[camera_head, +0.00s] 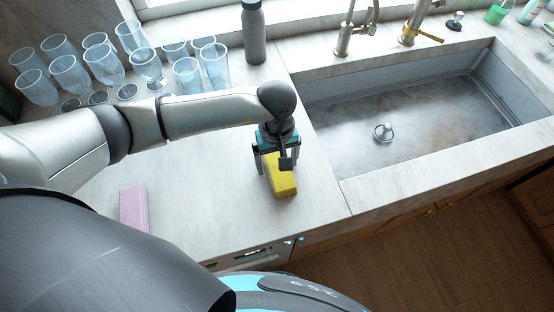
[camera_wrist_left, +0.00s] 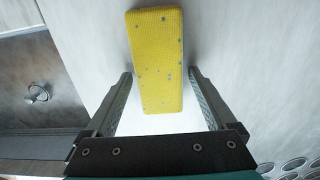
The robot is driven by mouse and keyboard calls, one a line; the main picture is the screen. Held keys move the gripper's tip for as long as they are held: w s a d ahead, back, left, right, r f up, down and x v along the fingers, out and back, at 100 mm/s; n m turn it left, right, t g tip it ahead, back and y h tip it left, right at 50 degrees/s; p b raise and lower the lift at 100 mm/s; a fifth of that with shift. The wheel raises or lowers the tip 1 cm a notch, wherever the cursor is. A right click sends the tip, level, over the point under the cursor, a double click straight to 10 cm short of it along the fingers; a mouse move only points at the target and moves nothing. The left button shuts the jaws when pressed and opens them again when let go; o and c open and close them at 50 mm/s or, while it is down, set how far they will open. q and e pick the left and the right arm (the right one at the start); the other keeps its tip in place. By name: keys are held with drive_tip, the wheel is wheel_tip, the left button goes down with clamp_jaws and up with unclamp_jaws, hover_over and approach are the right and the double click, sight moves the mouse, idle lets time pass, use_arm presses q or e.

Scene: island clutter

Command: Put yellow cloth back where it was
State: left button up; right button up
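The yellow cloth (camera_head: 283,182) looks like a thick yellow block with small dark specks. It lies on the light counter, left of the sink, near the counter's front edge. My left gripper (camera_head: 272,166) is directly over it, pointing down. In the left wrist view the cloth (camera_wrist_left: 157,60) lies ahead of and between the two fingers of the gripper (camera_wrist_left: 162,82), with a visible gap on each side. The fingers are apart and do not appear to touch it. My right gripper is in neither view.
A pink block (camera_head: 134,208) lies on the counter at the left. Several clear glasses (camera_head: 148,66) and a grey bottle (camera_head: 254,35) stand at the back. The sink (camera_head: 420,120) with a drain is at the right. Counter around the cloth is clear.

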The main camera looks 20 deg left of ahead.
use_arm(q)
drive_tip(key=shift+o, duration=0.5)
drive_tip(key=shift+r, duration=0.2)
wheel_tip(320, 180, up, 12)
drive_tip(key=shift+w+b, duration=0.15)
drive_tip(key=shift+b, duration=0.15)
drive_tip(key=shift+a, duration=0.1)
